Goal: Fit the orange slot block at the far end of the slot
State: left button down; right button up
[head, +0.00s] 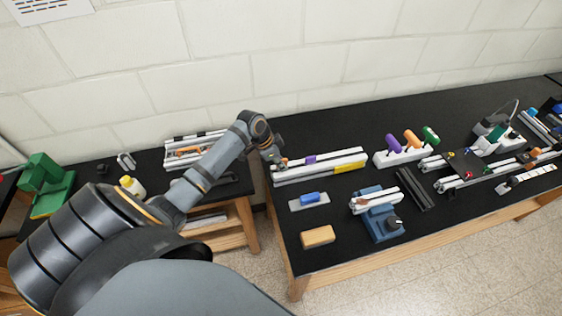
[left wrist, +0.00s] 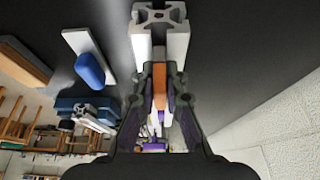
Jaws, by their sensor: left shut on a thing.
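The orange slot block (left wrist: 159,98) is between the two fingers of my left gripper (left wrist: 161,78) in the left wrist view, and the gripper is shut on it. In the head view my left gripper (head: 272,157) is at the left end of a pale aluminium extrusion (head: 335,158) on the black table. The extrusion's end face (left wrist: 160,17) shows just beyond the fingertips in the left wrist view. A purple block (head: 311,159) sits along the extrusion's top. I cannot tell whether the orange block is inside the slot. My right gripper is not in view.
A yellow piece (head: 350,167) is on the extrusion's front side. A tray with a blue piece (head: 309,198), a tan block (head: 318,237) and a blue fixture (head: 382,222) stand in front. A rack of coloured-handled tools (head: 405,155) stands to the right.

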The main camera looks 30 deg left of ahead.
pick_arm(q)
jog(key=shift+f, duration=0.25)
jog(key=c, duration=1.3)
grip_release()
jog(key=shift+c, duration=0.2)
jog(key=shift+r, duration=0.1)
jog(key=v, duration=1.2)
